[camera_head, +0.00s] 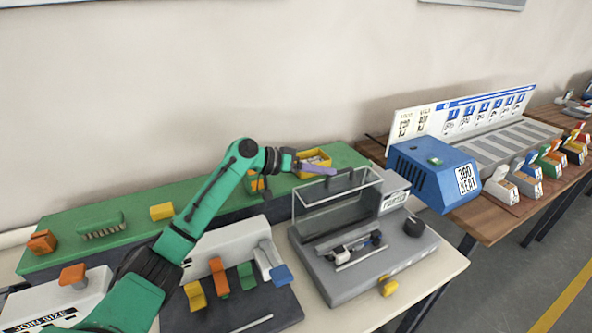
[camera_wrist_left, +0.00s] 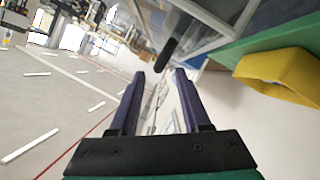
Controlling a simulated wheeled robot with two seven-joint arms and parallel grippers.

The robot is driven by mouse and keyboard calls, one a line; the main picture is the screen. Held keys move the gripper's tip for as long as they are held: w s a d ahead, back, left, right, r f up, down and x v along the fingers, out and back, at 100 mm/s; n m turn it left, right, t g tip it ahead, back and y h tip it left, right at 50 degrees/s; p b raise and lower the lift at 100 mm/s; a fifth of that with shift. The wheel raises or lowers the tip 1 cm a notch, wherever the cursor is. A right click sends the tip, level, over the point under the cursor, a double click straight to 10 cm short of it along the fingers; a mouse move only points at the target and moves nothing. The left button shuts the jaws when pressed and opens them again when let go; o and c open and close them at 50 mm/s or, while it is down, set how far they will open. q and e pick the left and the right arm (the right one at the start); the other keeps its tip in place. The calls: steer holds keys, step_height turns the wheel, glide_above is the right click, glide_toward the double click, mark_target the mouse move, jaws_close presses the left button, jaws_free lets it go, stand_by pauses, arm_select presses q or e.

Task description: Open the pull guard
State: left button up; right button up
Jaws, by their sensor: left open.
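The pull guard (camera_head: 324,222) is a clear box-shaped cover with a pale frame on the grey machine (camera_head: 345,288). It stands over the rear part of the machine, and the small fixture in front of it is uncovered. My left gripper (camera_head: 331,171) is at the guard's upper back edge, its purple fingers pointing right. In the left wrist view the fingers (camera_wrist_left: 158,76) are apart and empty. A dark rounded bar, which looks like the guard's handle (camera_wrist_left: 167,53), lies just beyond the fingertips, roughly in line with the gap. Contact cannot be told. My right gripper is out of view.
A yellow bin (camera_head: 316,155) sits on the green shelf (camera_head: 195,195) behind my wrist; it also shows in the left wrist view (camera_wrist_left: 280,72). A blue box (camera_head: 432,172) stands right of the machine. A grey station with coloured levers (camera_head: 220,278) lies below my arm.

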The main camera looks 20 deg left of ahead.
arm_select(q)
steer(key=b+v, duration=0.2)
steer(key=v, duration=0.7)
steer(key=shift+a, duration=0.15)
steer(key=shift+s, duration=0.2)
